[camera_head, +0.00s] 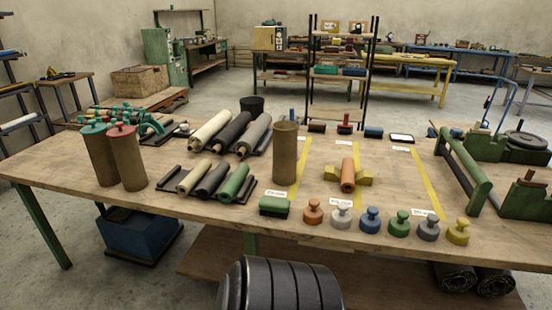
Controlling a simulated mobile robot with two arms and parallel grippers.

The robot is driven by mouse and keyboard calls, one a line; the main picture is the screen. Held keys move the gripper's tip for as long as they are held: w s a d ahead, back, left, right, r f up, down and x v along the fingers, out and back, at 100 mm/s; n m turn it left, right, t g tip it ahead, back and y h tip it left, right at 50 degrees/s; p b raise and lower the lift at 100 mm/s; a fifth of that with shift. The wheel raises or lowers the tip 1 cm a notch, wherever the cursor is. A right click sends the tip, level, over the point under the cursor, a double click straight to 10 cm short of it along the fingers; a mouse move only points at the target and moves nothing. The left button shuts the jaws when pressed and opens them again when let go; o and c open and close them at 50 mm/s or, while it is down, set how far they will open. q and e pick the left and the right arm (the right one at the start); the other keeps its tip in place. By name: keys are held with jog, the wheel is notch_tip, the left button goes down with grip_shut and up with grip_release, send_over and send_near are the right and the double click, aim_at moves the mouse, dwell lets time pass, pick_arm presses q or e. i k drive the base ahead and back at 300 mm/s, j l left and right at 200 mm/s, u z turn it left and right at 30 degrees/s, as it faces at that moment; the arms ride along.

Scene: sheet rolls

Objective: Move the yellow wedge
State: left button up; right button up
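A yellow wedge (331,173) shows at the left side of an orange roll (348,175) on the wooden table (225,205), right of centre. Another yellow wedge (365,178) shows at the roll's right side. The roll hides the space between them, so I cannot tell whether they join. Neither of my grippers is in view.
A tall brown cylinder (285,153) stands left of the wedges. A green block (274,206) and a row of several knobbed pieces (370,221) line the front edge. A green frame (465,165) stands at right.

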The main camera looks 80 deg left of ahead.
aim_at(365, 178)
jog(key=u, duration=2.75)
